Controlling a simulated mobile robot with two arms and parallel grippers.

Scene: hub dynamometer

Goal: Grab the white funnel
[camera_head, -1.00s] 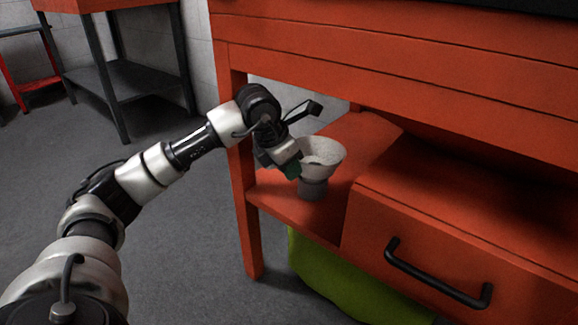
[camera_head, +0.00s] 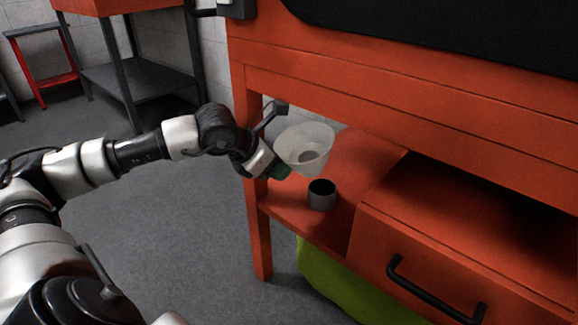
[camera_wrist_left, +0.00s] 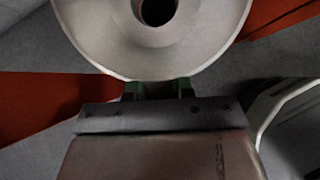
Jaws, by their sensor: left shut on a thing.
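The white funnel (camera_head: 306,145) is a wide, pale cone, held in the air above the lower shelf in the head view. My left gripper (camera_head: 281,169) is shut on it, at its near left rim. In the left wrist view the funnel (camera_wrist_left: 195,40) fills the top, with its dark round hole showing. The green fingertips of my left gripper (camera_wrist_left: 158,90) meet its rim there. My right gripper is not in view.
A small grey cup (camera_head: 321,196) stands on the red shelf (camera_head: 284,199) below the funnel, apart from it. A red drawer box (camera_head: 440,240) with a black handle (camera_head: 432,289) is to the right. A red bench post (camera_head: 258,235) stands close to my left gripper. A green object (camera_head: 350,290) is underneath.

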